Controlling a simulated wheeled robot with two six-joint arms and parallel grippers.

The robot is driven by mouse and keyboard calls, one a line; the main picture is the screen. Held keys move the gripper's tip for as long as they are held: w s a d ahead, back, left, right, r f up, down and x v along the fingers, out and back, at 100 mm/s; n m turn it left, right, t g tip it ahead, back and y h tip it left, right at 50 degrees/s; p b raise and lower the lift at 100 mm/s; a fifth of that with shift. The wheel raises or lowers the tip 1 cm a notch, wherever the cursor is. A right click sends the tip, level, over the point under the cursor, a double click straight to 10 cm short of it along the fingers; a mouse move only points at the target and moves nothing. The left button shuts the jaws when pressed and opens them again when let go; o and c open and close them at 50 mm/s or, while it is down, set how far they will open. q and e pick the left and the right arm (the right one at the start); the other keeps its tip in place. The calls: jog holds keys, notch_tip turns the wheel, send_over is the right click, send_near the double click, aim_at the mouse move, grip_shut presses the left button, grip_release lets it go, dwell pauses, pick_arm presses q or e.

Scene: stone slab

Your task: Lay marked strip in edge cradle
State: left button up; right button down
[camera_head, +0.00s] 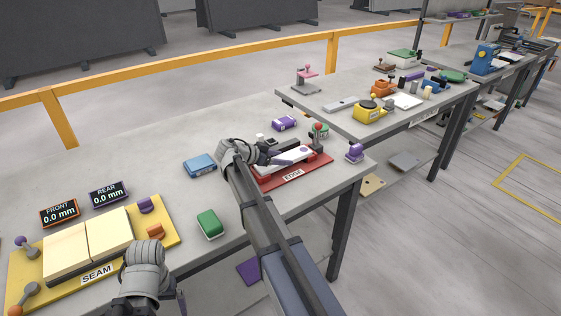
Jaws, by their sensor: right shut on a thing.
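The red edge cradle (318,163), labelled EDGE, sits near the right end of the near table. A pale strip (299,155) with a dark purplish part lies along the cradle, at or just above its bed; I cannot tell whether it rests fully. My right gripper (270,153) is at the strip's left end, shut on the strip; my wrist and forearm hide part of the cradle's left side. My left gripper (176,297) is low in the picture, in front of the yellow SEAM board, its fingers mostly hidden behind its wrist.
The yellow SEAM board (166,236) with two cream slabs lies at left, behind it two 0.0 mm displays (108,194). A green block (210,224), a blue block (200,166) and purple blocks (284,123) stand around the cradle. A second table (350,123) adjoins at right.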

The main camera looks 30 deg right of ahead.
jog(key=shift+f, duration=0.1)
jog(key=shift+c, duration=0.2)
grip_release()
jog(key=shift+a+r, duration=0.15)
jog(key=shift+r, duration=0.2)
notch_tip(320, 180, up, 5)
jog(key=p, duration=0.5)
send_over(257, 169)
jog(key=shift+s, duration=0.1)
jog(key=shift+s+a+r+p, duration=0.1)
jog(key=shift+a+r+p, duration=0.1)
jog(key=shift+a+p, duration=0.25)
